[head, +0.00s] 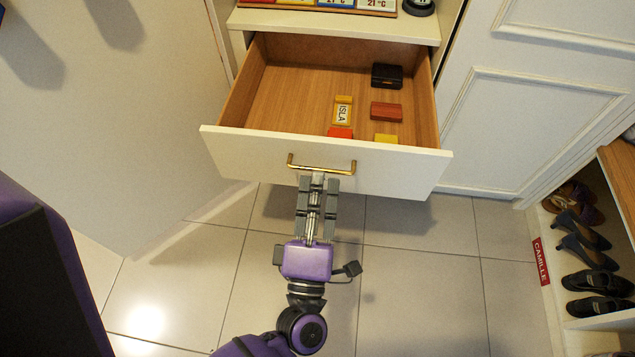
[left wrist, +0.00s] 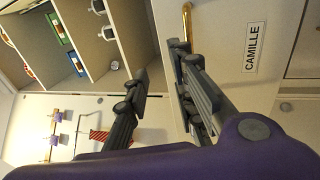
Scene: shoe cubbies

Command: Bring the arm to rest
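My left gripper (head: 318,184) is in the head view, just in front of the pulled-out drawer (head: 325,160). Its two fingers are apart with nothing between them, and they point at the brass handle (head: 321,166). In the left wrist view the fingers (left wrist: 160,62) are also spread, and the handle (left wrist: 187,24) is beyond the tip of the right-hand finger. I cannot tell whether a finger touches the handle. The left arm (head: 305,330) reaches up from the bottom of the head view. My right gripper is not in view.
Shoes (head: 585,240) stand in a cubby at right, by a red CAMILLE label (head: 540,262). The tiled floor (head: 430,290) around the arm is clear.

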